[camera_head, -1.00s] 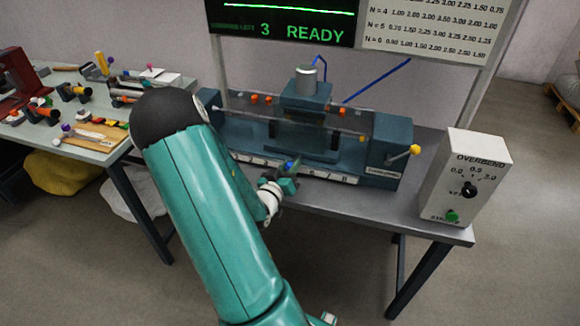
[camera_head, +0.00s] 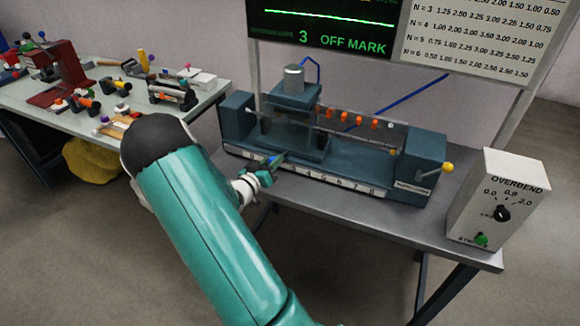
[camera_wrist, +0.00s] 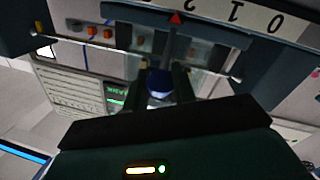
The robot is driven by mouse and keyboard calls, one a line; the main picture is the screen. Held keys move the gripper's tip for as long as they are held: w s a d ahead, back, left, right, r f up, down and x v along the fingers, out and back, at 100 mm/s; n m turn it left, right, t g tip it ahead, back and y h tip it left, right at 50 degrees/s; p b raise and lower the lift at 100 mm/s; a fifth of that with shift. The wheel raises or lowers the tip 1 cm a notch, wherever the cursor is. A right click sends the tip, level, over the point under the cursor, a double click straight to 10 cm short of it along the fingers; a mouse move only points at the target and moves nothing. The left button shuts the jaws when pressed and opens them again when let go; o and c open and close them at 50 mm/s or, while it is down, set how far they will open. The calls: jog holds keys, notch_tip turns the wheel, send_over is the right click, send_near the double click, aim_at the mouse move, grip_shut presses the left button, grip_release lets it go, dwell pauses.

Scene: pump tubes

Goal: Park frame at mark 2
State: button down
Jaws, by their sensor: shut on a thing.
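The frame (camera_head: 295,95) is a teal block with a grey cylinder on top, standing on the left part of the bench rig. It also shows in the wrist view as a teal bar (camera_wrist: 215,35) with a red pointer (camera_wrist: 176,17). The number scale (camera_wrist: 255,18) appears upside down there, with 2, 1 and 0 readable. The pointer lies beside the 2, on the side away from the 1. My gripper (camera_head: 268,172) is at the rig's front edge, its fingers (camera_wrist: 161,85) shut on the frame's blue-ended handle (camera_wrist: 160,80). The fingers partly hide the handle.
The screen (camera_head: 325,25) reads "3" and "OFF MARK". Orange pieces (camera_head: 345,118) line the rail to the frame's right. A white overbend box (camera_head: 490,205) stands at the right bench end. A cluttered table (camera_head: 60,115) is at the left.

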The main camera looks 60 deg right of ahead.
jog(key=shift+w+a, duration=0.1)
jog(key=shift+w, duration=0.85)
jog(key=c, duration=1.2)
grip_release()
jog(key=shift+w, duration=0.15)
jog(key=a, duration=1.3)
jog(key=shift+s+a, duration=0.2)
jog(key=shift+a, duration=0.2)
